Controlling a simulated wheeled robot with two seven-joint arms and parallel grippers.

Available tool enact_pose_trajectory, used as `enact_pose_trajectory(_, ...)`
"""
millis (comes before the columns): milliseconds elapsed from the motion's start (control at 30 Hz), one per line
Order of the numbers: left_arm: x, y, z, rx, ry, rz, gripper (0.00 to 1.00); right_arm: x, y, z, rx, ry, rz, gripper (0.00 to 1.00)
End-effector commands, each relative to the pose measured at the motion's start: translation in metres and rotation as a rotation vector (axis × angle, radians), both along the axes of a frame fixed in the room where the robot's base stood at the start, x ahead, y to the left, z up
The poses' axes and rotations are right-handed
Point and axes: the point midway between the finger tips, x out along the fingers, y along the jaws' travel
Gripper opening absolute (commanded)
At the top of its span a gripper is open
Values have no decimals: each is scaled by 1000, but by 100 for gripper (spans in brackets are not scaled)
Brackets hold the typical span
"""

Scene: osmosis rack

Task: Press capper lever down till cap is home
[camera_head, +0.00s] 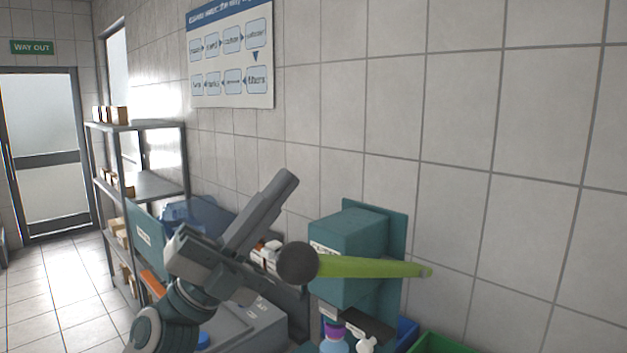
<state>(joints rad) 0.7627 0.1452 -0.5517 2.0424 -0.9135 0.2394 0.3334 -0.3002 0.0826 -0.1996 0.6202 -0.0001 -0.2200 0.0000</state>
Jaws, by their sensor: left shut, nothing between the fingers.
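The capper (345,240) is a teal box on a teal back plate against the tiled wall, right of centre. Its lever (370,267) is a yellow-green bar lying nearly level across the box's front, with a dark round knob (298,262) at its left end. A bottle with a purple cap (335,331) shows under the capper, cut off by the bottom edge; I cannot tell how the cap sits. My left gripper (288,181) is shut and empty, its grey fingers pointing up and right. It appears left of and above the knob; contact is not visible. My right gripper is out of view.
Behind my left arm stand a grey shelf unit (150,186) with boxes and a blue bin (195,214). A grey machine (250,328) is at the bottom. A green crate (440,344) lies at the lower right. The space above the lever looks clear.

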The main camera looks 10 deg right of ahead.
Motion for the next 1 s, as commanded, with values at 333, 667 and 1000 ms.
enact_pose_trajectory(333, -63, -79, 17, 394, -440, -98, 0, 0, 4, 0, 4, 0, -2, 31)
enact_pose_trajectory(667, -76, -117, -7, 849, -767, -101, 0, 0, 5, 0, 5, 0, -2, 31)
enact_pose_trajectory(1000, -37, -106, -19, 1378, -976, 22, 0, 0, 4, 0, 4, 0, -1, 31)
